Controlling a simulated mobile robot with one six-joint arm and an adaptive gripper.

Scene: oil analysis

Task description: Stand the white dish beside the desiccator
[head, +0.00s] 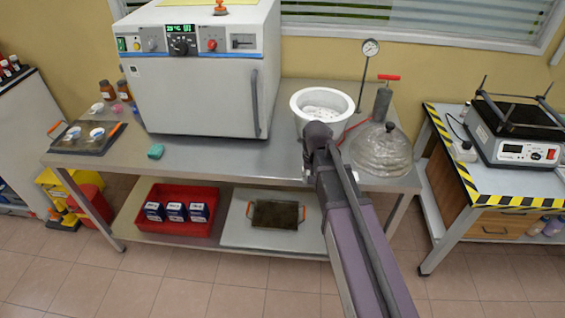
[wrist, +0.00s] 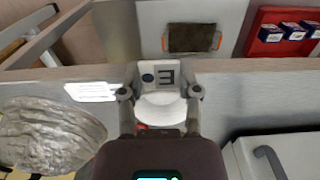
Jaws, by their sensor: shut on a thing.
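My gripper (wrist: 160,96) is shut on the white dish (wrist: 161,108), which sits between its two fingers in the wrist view. In the head view my gripper (head: 318,140) is over the front part of the steel bench, and my arm hides the dish. Just behind it stands a wide white round vessel (head: 302,104) with a perforated plate inside, which looks like the desiccator body. A clear glass dome (head: 381,152), likely its lid, rests on the bench to the right. The dome also shows at the left of the wrist view (wrist: 45,132).
A large oven (head: 195,95) fills the bench's middle and left. A hand pump (head: 382,102) and gauge (head: 370,48) stand behind the dome. A tray with small dishes (head: 86,138) is at the far left. A white marked square (wrist: 158,72) lies beyond the fingers.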

